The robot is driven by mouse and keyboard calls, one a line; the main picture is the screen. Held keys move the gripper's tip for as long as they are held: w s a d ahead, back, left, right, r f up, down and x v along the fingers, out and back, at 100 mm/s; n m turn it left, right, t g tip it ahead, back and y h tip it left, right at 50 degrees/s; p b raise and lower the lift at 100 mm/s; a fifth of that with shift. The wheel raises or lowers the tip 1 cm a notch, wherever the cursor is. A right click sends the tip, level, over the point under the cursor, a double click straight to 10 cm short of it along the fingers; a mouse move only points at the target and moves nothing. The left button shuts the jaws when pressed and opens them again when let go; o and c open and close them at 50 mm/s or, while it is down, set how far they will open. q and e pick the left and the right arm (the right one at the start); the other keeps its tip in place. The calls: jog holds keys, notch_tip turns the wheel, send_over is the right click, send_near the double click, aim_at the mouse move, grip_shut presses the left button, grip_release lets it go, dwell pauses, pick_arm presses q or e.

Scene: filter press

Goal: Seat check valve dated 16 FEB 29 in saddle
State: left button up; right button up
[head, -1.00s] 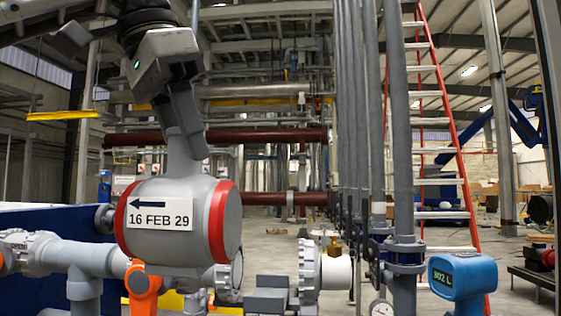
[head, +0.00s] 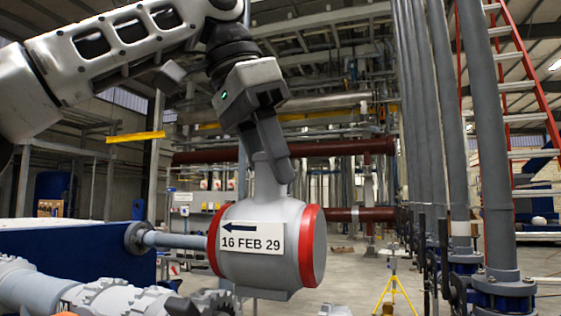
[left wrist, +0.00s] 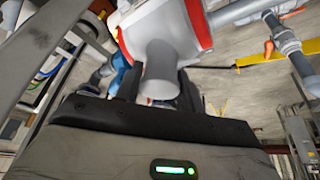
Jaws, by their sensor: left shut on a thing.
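The check valve (head: 288,275) is a grey barrel with red end bands and a short neck on top. Its white label (head: 252,238) shows a left-pointing arrow and 16 FEB 29. My left gripper (head: 265,165) is shut on the neck from above, and the valve hangs roughly level. In the left wrist view the neck (left wrist: 160,72) runs between the dark jaws (left wrist: 152,95), with the valve body (left wrist: 160,28) beyond. I cannot make out the saddle; only the top of a small grey piece (head: 334,310) shows at the bottom edge. My right gripper is not in view.
Grey flanged piping (head: 120,298) fills the lower left, before a blue wall (head: 75,253). A pipe stub (head: 175,240) shows beside the valve's left end; contact is unclear. Vertical pipes (head: 490,150) stand at the right. A yellow tripod (head: 395,290) stands on open floor.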

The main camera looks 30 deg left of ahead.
pick_arm(q)
jog(key=shift+s+f, duration=0.3)
jog(key=shift+f, duration=0.25)
jog(key=shift+w+f+b, duration=0.15)
jog(key=shift+f+b, duration=0.85)
jog(key=shift+f, duration=4.5)
jog(key=o, duration=1.1)
jog(key=shift+f, duration=0.1)
jog(key=p+v, duration=0.2)
jog(key=v, duration=1.4)
jog(key=shift+a, duration=0.1)
